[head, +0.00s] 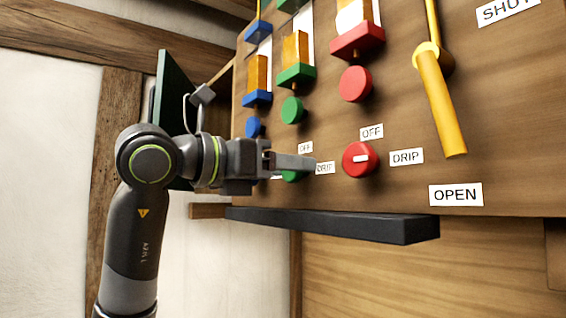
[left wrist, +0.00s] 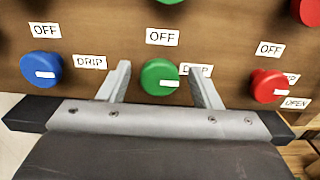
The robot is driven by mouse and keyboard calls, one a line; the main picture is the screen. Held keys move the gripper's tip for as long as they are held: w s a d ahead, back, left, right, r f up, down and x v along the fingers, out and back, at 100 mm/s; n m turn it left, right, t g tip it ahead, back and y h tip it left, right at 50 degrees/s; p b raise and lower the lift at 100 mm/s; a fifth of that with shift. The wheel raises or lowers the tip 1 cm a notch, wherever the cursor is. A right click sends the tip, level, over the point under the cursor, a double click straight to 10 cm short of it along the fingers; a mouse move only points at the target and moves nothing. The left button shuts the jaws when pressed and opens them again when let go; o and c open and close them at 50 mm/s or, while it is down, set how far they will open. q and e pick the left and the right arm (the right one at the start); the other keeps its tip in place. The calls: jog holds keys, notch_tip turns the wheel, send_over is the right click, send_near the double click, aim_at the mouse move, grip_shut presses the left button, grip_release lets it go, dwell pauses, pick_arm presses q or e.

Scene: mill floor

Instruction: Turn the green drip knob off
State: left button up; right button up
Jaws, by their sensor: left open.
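The green drip knob (left wrist: 158,74) is on the wooden panel, below an OFF label (left wrist: 162,37) and left of a DRIP label (left wrist: 196,70). The white mark on the knob lies at its right side, toward DRIP. My left gripper (left wrist: 158,69) is open, with one finger on each side of the knob; I cannot tell whether either finger touches it. In the head view the green drip knob (head: 291,177) is mostly hidden behind my left gripper (head: 312,164). My right gripper is not in view.
A red knob (head: 360,160) and a blue knob (left wrist: 42,70) flank the green one. Round buttons, such as a green one (head: 292,110), sit above. A dark ledge (head: 332,224) juts out below the knobs. A yellow lever (head: 440,100) hangs at the right.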

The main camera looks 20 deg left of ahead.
pick_arm(q)
jog(key=c, duration=1)
jog(key=shift+o, duration=0.2)
jog(key=n+b, duration=0.3)
jog(key=shift+f, duration=0.15)
jog(key=n+b, duration=0.3)
jog(key=n, duration=0.2)
jog(key=shift+a+n, duration=0.1)
jog(key=shift+n, duration=0.3)
jog(key=n+b, duration=0.3)
jog(key=n, duration=0.1)
jog(key=shift+w+f+n, duration=0.1)
jog(key=shift+n, duration=0.2)
jog(key=shift+n+b, duration=1.35)
jog(key=shift+n, duration=0.85)
jog(key=shift+a, duration=0.1)
